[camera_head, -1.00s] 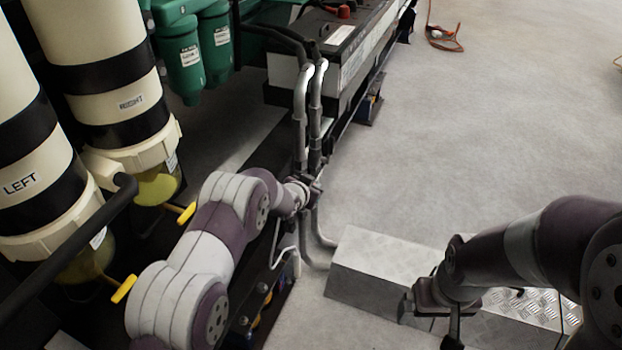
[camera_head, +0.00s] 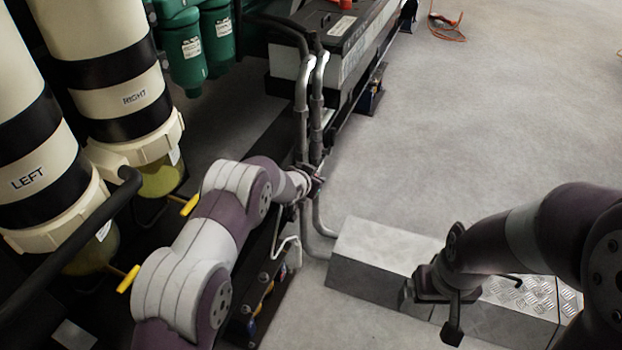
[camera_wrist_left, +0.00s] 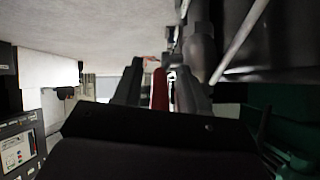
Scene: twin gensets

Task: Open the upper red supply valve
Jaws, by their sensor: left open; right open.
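In the left wrist view a narrow red bar (camera_wrist_left: 160,89), which looks like a valve handle, stands between the two dark fingers of my left gripper (camera_wrist_left: 155,78). The fingers are open; I cannot tell whether either touches the bar. In the head view my left gripper (camera_head: 314,184) is small and partly hidden by its own wrist, beside the upright grey pipes (camera_head: 317,110). The red handle is not clear there. My right gripper (camera_head: 430,310) is open and empty, over the metal step at the lower right.
Cream-and-black filter cylinders (camera_head: 115,60) with yellow handles (camera_head: 129,279) stand left of my left arm. A dark hose (camera_head: 80,240) crosses in front of them. A treadplate step (camera_head: 375,255) lies right of the pipes. The grey floor (camera_head: 500,120) beyond is largely clear.

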